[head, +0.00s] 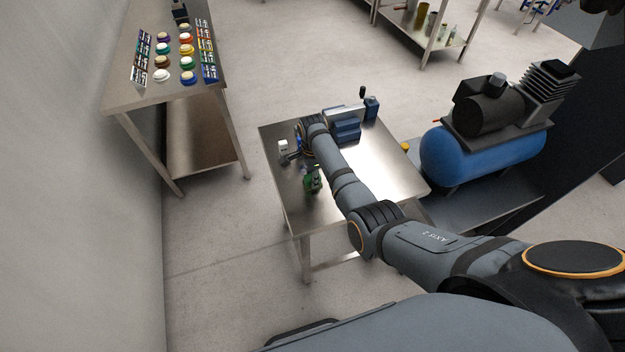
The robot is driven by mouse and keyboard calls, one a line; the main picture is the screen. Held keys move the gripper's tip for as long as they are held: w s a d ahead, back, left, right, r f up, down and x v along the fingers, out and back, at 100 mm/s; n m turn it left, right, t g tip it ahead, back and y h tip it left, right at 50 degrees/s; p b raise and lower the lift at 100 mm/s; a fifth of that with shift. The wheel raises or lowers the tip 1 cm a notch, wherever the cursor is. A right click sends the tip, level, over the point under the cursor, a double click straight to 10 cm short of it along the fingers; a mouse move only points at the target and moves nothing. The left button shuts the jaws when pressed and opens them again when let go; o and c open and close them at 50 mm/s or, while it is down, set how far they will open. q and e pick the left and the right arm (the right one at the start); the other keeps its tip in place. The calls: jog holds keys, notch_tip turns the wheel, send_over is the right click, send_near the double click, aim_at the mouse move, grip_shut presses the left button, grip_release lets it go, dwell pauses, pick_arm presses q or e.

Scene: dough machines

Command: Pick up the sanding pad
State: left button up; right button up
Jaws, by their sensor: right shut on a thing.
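My right arm reaches over the small steel table (385,165) from the right. My right gripper (290,159) is low over the table's left part, small and partly hidden by its own wrist. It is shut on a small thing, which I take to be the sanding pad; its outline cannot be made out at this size. A small white and dark item (283,146) is right beside the gripper. A green tool or bottle (313,180) stands nearer on the table. My left gripper is not in view.
A blue vise-like device (346,129) sits at the table's back, partly behind my arm. A blue air compressor (470,150) stands to the right. A steel bench (150,95) with several coloured round pots is at the left. The table's right part is clear.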

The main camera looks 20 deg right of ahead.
jog(key=shift+r, duration=0.1)
jog(key=shift+r, duration=0.35)
jog(key=r, duration=0.1)
jog(key=s+r, duration=0.1)
jog(key=r, duration=0.2)
jog(key=shift+s+d+r, duration=0.15)
jog(key=shift+s+r, duration=0.05)
jog(key=shift+s, duration=0.2)
jog(key=s+d+r+p, duration=0.1)
jog(key=s+r+p, duration=0.1)
jog(key=s+r, duration=0.2)
jog(key=s+r+p, duration=0.2)
jog(key=s+r, duration=0.1)
jog(key=s, duration=0.5)
jog(key=shift+d+r, duration=0.35)
